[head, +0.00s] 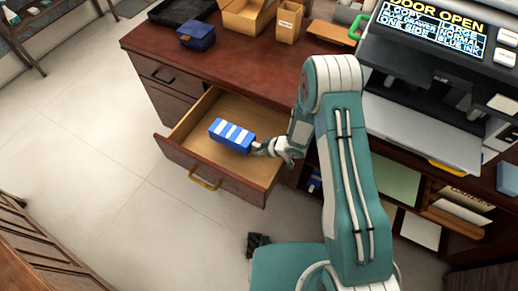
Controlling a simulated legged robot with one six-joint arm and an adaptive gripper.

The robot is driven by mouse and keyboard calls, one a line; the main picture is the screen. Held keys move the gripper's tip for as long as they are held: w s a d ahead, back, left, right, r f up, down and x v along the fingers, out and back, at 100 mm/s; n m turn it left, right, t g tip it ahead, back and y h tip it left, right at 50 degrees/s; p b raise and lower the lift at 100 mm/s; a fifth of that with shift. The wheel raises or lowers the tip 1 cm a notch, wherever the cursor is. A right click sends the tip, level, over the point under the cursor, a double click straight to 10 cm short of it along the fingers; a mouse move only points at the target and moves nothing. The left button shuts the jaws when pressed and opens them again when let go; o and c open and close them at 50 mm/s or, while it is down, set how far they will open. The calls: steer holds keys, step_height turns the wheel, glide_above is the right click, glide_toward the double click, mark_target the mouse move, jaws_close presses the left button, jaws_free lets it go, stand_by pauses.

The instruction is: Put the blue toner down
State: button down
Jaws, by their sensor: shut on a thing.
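The blue toner (231,136) is a blue box with white stripes. In the head view it is over the open desk drawer (198,165). My gripper (259,149) is shut on the right end of the toner. The toner lies nearly level, tilted slightly down to the right. I cannot tell whether it touches the drawer floor. The fingertips are small and partly hidden by the toner's end.
The reddish desk top (240,68) holds a dark blue box (196,36), a black tray (182,11) and cardboard boxes (248,16). A copier (432,85) with a lit screen stands at the right. The drawer's visible floor around the toner is bare.

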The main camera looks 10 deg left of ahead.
steer(key=shift+f, duration=0.4)
steer(key=shift+c, duration=2.4)
jaws_free()
steer(key=shift+r, duration=0.2)
steer(key=v, duration=1.2)
steer(key=shift+r, duration=0.45)
steer(key=shift+s, duration=0.15)
